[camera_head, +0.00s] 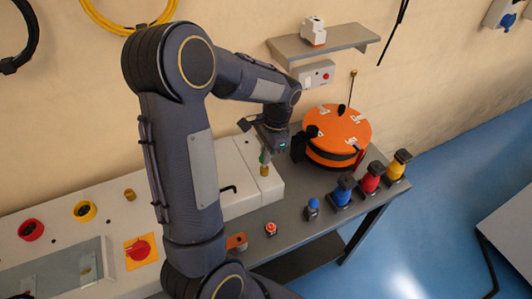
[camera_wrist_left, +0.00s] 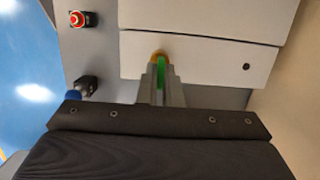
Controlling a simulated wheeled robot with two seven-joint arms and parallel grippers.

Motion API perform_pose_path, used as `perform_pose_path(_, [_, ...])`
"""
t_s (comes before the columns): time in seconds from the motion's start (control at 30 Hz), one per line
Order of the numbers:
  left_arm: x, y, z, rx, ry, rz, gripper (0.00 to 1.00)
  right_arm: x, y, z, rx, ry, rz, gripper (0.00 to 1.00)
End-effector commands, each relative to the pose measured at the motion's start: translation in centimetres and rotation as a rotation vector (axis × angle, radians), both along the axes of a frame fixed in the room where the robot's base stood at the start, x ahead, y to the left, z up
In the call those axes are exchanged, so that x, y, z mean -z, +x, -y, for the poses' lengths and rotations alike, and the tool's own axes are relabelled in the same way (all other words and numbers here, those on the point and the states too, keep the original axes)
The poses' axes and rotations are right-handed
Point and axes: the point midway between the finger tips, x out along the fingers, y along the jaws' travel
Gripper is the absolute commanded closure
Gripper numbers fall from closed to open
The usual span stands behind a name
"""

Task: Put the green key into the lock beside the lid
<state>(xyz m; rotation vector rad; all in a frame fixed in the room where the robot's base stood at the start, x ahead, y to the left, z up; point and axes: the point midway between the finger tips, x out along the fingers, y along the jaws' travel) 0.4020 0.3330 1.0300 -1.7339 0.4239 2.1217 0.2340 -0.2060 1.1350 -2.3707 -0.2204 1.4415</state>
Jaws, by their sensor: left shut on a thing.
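My left gripper (camera_head: 265,150) points down over the right end of the white box (camera_head: 238,172). It is shut on the green key (camera_wrist_left: 160,72), a thin green strip between the fingers; a sliver of the key also shows in the head view (camera_head: 262,157). The brass lock (camera_head: 264,170) is directly below the fingertips. In the wrist view the lock (camera_wrist_left: 158,54) shows at the tip of the key, partly hidden by it. I cannot tell whether the key's tip is in the lock or just above it. My right gripper is not in view.
An orange-topped drum (camera_head: 338,133) stands just right of the gripper. Blue (camera_head: 341,190), red (camera_head: 370,178) and yellow (camera_head: 397,166) plugs line the bench's right edge. A black handle (camera_head: 229,188) is on the white box. A red button (camera_head: 271,229) sits in front.

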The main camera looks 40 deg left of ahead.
Motion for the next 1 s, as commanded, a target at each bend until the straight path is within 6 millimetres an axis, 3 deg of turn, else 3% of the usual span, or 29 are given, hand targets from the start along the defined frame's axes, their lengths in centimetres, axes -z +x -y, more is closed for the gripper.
perform_pose_path(0.93, [2.4, 0.0, 0.0, 0.000, 0.000, 0.000, 1.00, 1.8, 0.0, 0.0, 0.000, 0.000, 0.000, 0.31])
perform_pose_path(1.0, [2.3, 0.0, 0.0, 0.000, 0.000, 0.000, 0.88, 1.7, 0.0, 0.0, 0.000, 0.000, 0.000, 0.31])
